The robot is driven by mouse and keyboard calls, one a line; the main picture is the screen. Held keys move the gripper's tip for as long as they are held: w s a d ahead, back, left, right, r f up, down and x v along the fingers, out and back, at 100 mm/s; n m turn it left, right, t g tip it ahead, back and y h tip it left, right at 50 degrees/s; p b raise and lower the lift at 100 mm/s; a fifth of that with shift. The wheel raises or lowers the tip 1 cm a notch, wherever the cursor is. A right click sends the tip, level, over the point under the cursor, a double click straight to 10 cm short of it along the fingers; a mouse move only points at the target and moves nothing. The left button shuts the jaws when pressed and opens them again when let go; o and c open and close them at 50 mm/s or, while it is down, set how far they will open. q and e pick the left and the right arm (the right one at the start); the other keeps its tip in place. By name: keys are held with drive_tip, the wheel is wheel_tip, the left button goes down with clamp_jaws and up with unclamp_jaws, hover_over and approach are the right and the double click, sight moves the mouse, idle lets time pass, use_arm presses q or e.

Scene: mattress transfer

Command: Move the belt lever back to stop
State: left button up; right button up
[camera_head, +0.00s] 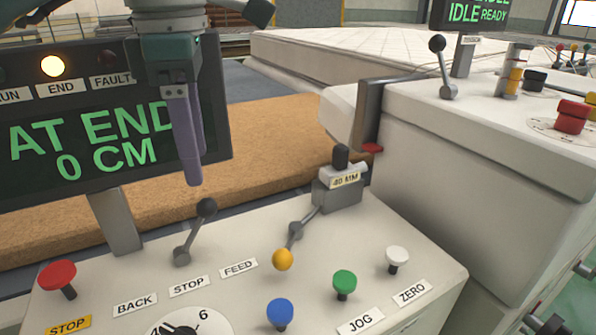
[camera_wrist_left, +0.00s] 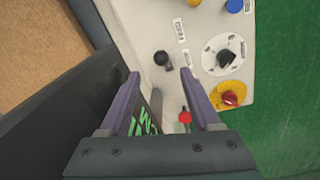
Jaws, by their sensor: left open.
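The belt lever (camera_head: 206,207) is a grey arm with a black ball on the console, behind the BACK (camera_head: 135,303), STOP (camera_head: 189,286) and FEED (camera_head: 239,267) labels. It leans right, towards the FEED side. My left gripper (camera_head: 192,180) hangs just above the ball, its purple fingers pointing down and overlapping in this view. In the left wrist view the gripper (camera_wrist_left: 160,74) is open and empty, with the lever's black ball (camera_wrist_left: 161,58) just beyond and between the fingertips. No contact shows. My right gripper is not in view.
A dark display (camera_head: 110,120) reading AT END, 0 CM stands close left of the gripper. The console carries a red stop button (camera_head: 57,275), a dial (camera_head: 190,325), a yellow-knobbed lever (camera_head: 283,259), and blue, green and white buttons. A brown mattress slab (camera_head: 265,140) lies behind.

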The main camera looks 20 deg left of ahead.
sight(206, 199)
use_arm(q)
wheel_tip(206, 199, down, 9)
drive_tip(key=shift+w+r, duration=0.1)
drive_tip(key=shift+w, duration=0.05)
clamp_jaws()
idle(0.6)
idle(0.9)
